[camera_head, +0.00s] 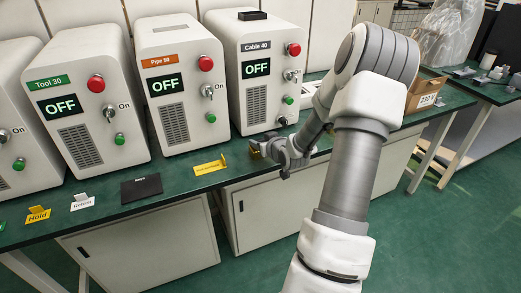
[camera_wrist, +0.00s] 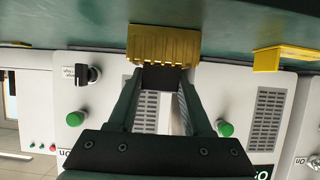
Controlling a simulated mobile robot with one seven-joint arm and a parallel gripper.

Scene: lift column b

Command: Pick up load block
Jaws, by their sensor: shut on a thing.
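A brass-yellow ribbed block (camera_wrist: 163,45), which I take as the load block, is at the tips of my gripper (camera_wrist: 160,78). A dark part of it, or a dark piece joined to it, sits between the two fingers, which are shut on it. In the head view the block (camera_head: 254,148) shows small at the end of my gripper (camera_head: 270,149), over the green bench in front of the Cable 40 machine. The wrist view is upside down, with the bench surface at the top. I cannot tell whether the block touches the bench.
The Cable 40 (camera_head: 258,95), Pipe 50 (camera_head: 177,110) and Tool 30 (camera_head: 80,128) machines stand along the green bench (camera_head: 112,193), their displays reading OFF. A yellow sign (camera_head: 210,166), black plate (camera_head: 141,188), white card (camera_head: 82,202) and yellow Hold card (camera_head: 38,215) line the front edge. A cardboard box (camera_head: 424,92) stands right.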

